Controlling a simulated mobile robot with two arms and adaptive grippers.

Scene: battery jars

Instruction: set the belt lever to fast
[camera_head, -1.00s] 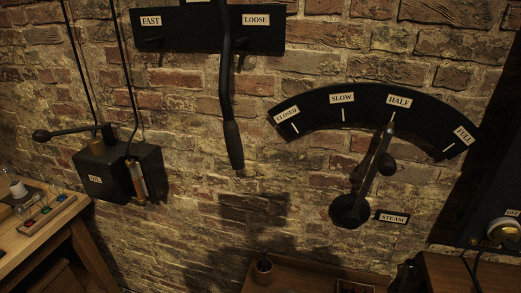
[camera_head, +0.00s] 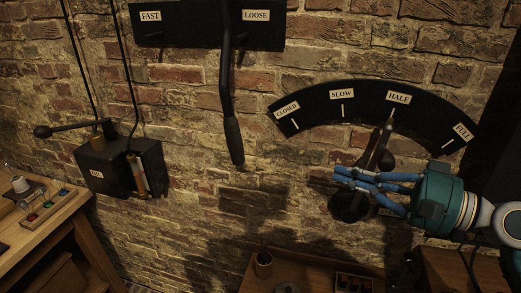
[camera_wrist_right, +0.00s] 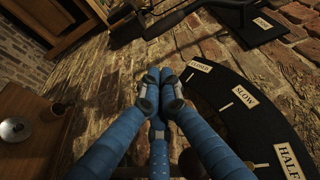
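The belt lever (camera_head: 226,80) is a long black bar with a thicker grip. It hangs down across a black plate (camera_head: 190,30) marked FAST (camera_head: 150,16) at left and LOOSE (camera_head: 255,15) at right. It stands between the two labels, nearer LOOSE, with its grip below the plate. In the right wrist view the belt lever's grip (camera_wrist_right: 126,31) shows at the top. My right gripper (camera_head: 340,175) points left, right of and below the belt lever's grip and apart from it. Its blue fingers converge with tips together, holding nothing, also in the right wrist view (camera_wrist_right: 159,77). My left gripper is not in view.
The steam dial (camera_head: 365,100) is right of the belt lever, its steam lever (camera_head: 376,145) near HALF and partly behind my right fingers. A black box (camera_head: 120,168) with a side handle is at left. Tables stand at lower left and below.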

